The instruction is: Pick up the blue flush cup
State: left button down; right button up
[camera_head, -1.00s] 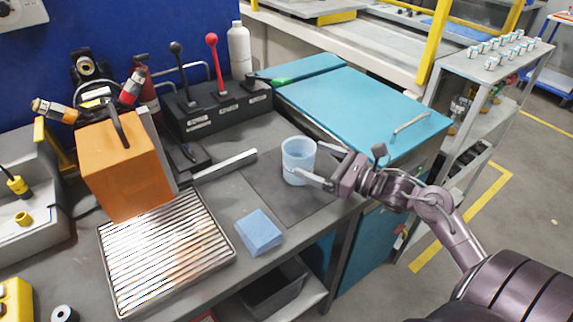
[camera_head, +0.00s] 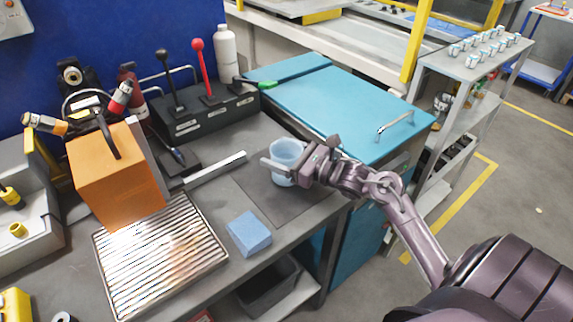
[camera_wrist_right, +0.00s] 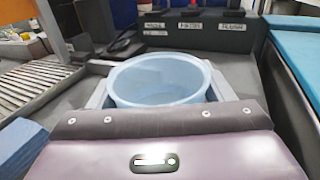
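The light blue cup (camera_head: 286,149) stands upright on a dark mat (camera_head: 268,203) on the grey workbench. In the right wrist view the cup (camera_wrist_right: 158,84) is in front of the palm, with its round open rim facing up. My right gripper (camera_head: 280,157) reaches in from the right, with its fingers on either side of the cup. The right gripper (camera_wrist_right: 160,92) looks open, with the cup between the fingers. Whether the fingers touch the cup is hard to tell. My left gripper is not in view.
A blue sponge-like block (camera_head: 249,233) lies on the bench front. A lever box (camera_head: 205,117) and white bottle (camera_head: 225,55) stand behind. A ribbed metal plate (camera_head: 160,255) and orange box (camera_head: 115,175) are left. A blue-topped cabinet (camera_head: 350,105) stands right of the bench.

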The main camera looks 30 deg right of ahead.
jog(key=c, duration=0.7)
jog(key=shift+o, duration=0.2)
